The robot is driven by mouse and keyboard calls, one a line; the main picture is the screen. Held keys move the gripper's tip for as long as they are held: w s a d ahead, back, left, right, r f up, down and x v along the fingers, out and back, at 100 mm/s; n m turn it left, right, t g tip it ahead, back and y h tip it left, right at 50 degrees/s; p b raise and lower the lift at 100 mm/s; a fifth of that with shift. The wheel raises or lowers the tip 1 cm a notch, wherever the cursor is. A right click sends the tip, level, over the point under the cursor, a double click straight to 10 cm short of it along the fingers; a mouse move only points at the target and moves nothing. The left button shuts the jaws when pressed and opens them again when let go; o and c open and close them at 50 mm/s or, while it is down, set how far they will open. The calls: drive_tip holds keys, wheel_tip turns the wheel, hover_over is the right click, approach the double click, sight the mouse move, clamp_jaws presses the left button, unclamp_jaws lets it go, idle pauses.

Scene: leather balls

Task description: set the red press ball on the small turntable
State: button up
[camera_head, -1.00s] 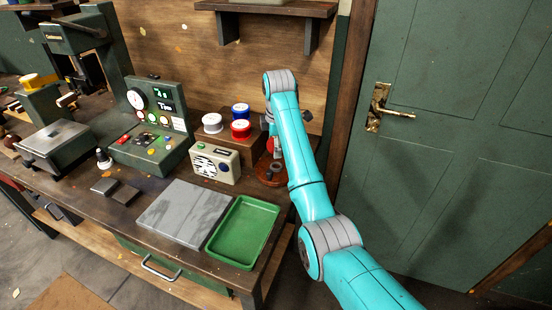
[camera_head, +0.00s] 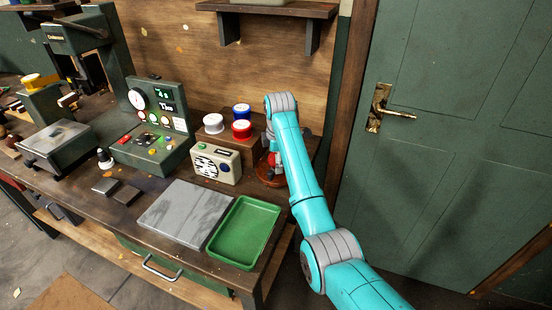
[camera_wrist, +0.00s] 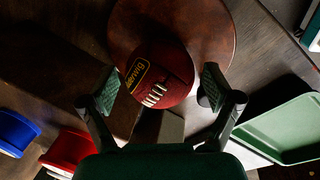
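The red press ball (camera_wrist: 166,70) shows in the wrist view, dark red with white laces and a black-and-yellow label. It lies between the two fingers of my gripper (camera_wrist: 157,88), in front of or on the round brown turntable (camera_wrist: 215,35); I cannot tell whether it rests there. A narrow gap shows between the ball and each finger pad, so my gripper looks open around it. In the head view, the turntable (camera_head: 266,179) stands at the bench's right end, and my arm hides most of it and the gripper.
A cream radio (camera_head: 215,163) stands left of the turntable, beside a wooden block with blue (camera_head: 241,111), red (camera_head: 241,130) and white (camera_head: 213,123) spools. A green tray (camera_head: 243,232) and grey slab (camera_head: 186,213) lie in front. A green door (camera_head: 450,130) is at right.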

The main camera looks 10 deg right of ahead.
drive_tip(key=r, duration=0.4)
drive_tip(key=s+r, duration=0.1)
drive_tip(key=r, duration=0.1)
drive_tip(key=shift+r, duration=0.15)
drive_tip(key=shift+s+r, duration=0.2)
drive_tip(key=shift+r, duration=0.45)
drive_tip(key=shift+a, duration=0.1)
